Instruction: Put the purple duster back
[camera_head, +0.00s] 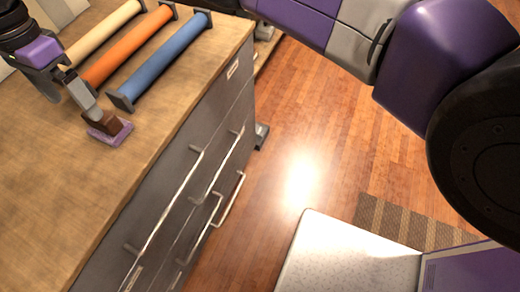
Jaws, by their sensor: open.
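The purple duster (108,131) lies on the wooden counter top (60,190) at the left, near the front edge. It has a brown block on a flat purple pad. My gripper (72,101) is above the counter at the upper left, with its fingers pointing down toward the duster. The fingers are apart. The nearer finger's tip is right at the brown block, and I cannot tell whether it touches it. The other finger is farther left, over bare counter.
Cream (104,32), orange (128,47) and blue (163,60) rolls lie in dark end holders behind the duster. Grey drawers (190,170) with bar handles are below the counter. Wooden floor (300,130) is open to the right. A white speckled surface (340,262) is at the bottom.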

